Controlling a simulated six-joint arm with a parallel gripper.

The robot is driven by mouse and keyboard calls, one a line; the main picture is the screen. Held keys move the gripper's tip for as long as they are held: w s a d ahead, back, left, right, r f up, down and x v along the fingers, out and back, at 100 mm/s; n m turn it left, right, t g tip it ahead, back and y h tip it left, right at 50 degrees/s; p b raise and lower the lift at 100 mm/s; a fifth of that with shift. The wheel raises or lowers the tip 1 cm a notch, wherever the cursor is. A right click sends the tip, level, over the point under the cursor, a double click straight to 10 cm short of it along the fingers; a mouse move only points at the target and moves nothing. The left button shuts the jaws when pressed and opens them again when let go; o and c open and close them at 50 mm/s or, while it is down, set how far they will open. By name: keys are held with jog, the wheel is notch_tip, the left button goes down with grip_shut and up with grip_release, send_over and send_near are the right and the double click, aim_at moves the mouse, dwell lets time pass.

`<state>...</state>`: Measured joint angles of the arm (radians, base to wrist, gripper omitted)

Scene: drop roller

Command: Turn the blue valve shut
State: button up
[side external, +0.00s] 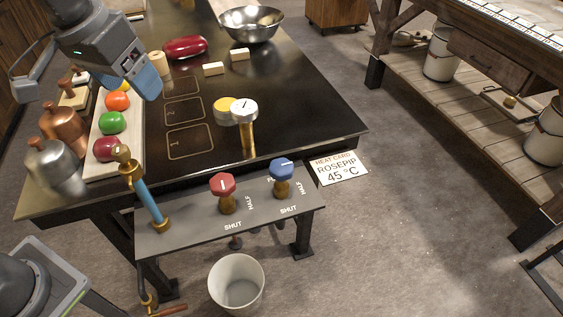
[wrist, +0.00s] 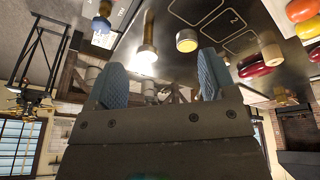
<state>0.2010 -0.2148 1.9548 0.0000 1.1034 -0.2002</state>
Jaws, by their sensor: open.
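The blue valve (side external: 282,170) stands on a short brass stem at the right of the grey panel in the side view. A pale mark shows on its top, but its exact pointing is too small to tell. HALF and SHUT are printed on the panel beside it. My gripper (side external: 150,82) is up at the left, above the dark table and well apart from the valve. In the wrist view its blue fingers (wrist: 161,60) are spread, with nothing between them.
A red valve (side external: 222,185) stands left of the blue one. A blue pipe with brass fittings (side external: 148,200) rises at the panel's left. A brass post with a white dial (side external: 244,110) stands behind. A white bucket (side external: 237,283) sits below. A heat card (side external: 338,169) lies right.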

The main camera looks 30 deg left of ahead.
jog(key=w+d+f+g, duration=0.2)
jog(key=w+d, duration=0.6)
jog(key=g, duration=0.1)
send_near(282, 165)
jog(key=shift+y, duration=0.4)
jog(key=f, duration=0.9)
jog(key=shift+w+d+f, duration=0.15)
jog(key=shift+d+f, duration=0.15)
jog(key=shift+f, duration=0.05)
jog(key=c, duration=0.9)
